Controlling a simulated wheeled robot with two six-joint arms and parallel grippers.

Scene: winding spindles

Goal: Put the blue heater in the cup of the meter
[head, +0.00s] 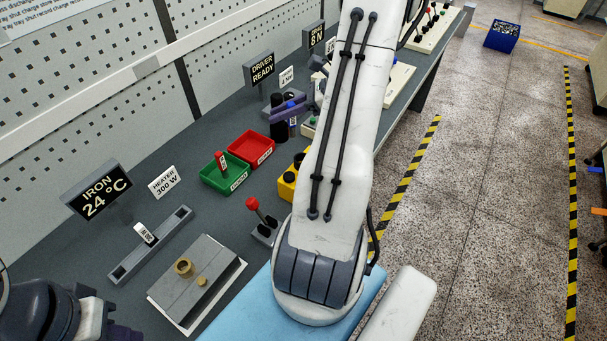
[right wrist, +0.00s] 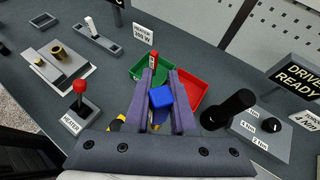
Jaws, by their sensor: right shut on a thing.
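My right gripper (right wrist: 160,103) is shut on a small piece with a blue block-shaped top, the blue heater (right wrist: 161,97). The purple fingers stand on either side of it; its lower part is mostly hidden. In the right wrist view it appears in front of the green and red trays. In the head view the right gripper (head: 300,103) is small and partly hidden behind my arm, near a black cylinder. No thing is clearly marked as the meter; a small brass cup (head: 184,267) stands on a grey block. My left gripper (head: 122,333) is cut off at the lower left.
A green tray (head: 211,182) with a red-topped piece and a red tray (head: 262,139) sit mid-bench. A red-knobbed lever (head: 253,204), slider rail (head: 186,215) and signs stand nearby.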

